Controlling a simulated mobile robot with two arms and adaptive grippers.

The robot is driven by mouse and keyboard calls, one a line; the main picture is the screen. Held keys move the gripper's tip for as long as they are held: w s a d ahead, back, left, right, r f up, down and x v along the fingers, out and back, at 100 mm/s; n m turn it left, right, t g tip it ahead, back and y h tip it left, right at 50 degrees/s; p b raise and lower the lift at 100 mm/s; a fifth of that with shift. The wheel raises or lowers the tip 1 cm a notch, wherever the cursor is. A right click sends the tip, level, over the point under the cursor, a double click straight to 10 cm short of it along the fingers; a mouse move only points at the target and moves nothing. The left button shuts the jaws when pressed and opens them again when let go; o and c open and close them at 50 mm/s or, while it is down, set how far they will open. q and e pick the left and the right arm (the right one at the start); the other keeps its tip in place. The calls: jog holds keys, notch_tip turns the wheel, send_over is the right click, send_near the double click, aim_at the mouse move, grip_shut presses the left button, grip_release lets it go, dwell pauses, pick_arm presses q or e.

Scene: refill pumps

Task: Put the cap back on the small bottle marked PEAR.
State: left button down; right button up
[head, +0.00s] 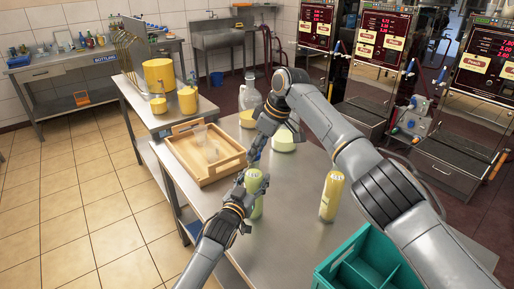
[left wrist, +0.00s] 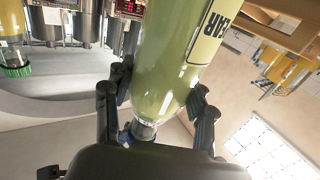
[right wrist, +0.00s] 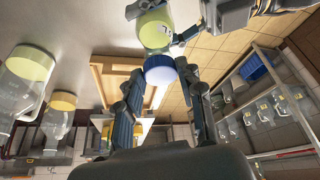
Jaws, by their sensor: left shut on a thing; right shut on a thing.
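The small green bottle marked PEAR (head: 257,205) stands upright near the left edge of the steel table. In the left wrist view the green bottle (left wrist: 165,75) shows part of its yellow label, upside down. My left gripper (head: 241,194) is shut around its side. The blue cap (right wrist: 159,72) is between the fingers of my right gripper (right wrist: 160,92), which is shut on it. In the right wrist view, itself upside down, the cap is right at the bottle's mouth; I cannot tell whether they touch. In the head view my right gripper (head: 259,145) is directly above the bottle.
A yellow-green bottle (head: 331,197) stands to the right on the table. A teal divided crate (head: 338,262) is at the near right. A wooden tray (head: 219,174) with clear bottles lies behind left. Glass jugs (head: 284,145) stand beyond my right gripper.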

jog(key=m, duration=0.1)
jog(key=m+t+h, duration=0.1)
jog(key=m, duration=0.3)
jog(key=shift+s+a+h, duration=0.25)
jog(key=shift+a+h, duration=0.05)
jog(key=m, duration=0.2)
jog(key=m+t+h, duration=0.1)
jog(key=shift+a+m, duration=0.2)
jog(key=shift+m, duration=0.2)
jog(key=m, duration=0.2)
jog(key=m+h, duration=0.1)
jog(key=m, duration=0.1)
jog(key=m+h, duration=0.1)
jog(key=m, duration=0.1)
jog(key=shift+a, duration=0.3)
jog(key=m, duration=0.1)
jog(key=m+h, duration=0.1)
jog(key=shift+w+r+m, duration=0.15)
jog(key=shift+w+m, duration=0.05)
jog(key=shift+m, duration=0.1)
jog(key=shift+s+m+h, duration=0.1)
jog(key=shift+m+h, duration=0.5)
jog(key=shift+m, duration=0.3)
jog(key=shift+a, duration=0.1)
jog(key=shift+f+g, duration=0.2)
jog(key=shift+g, duration=0.1)
jog(key=o, duration=1.2)
jog(key=shift+o, duration=0.2)
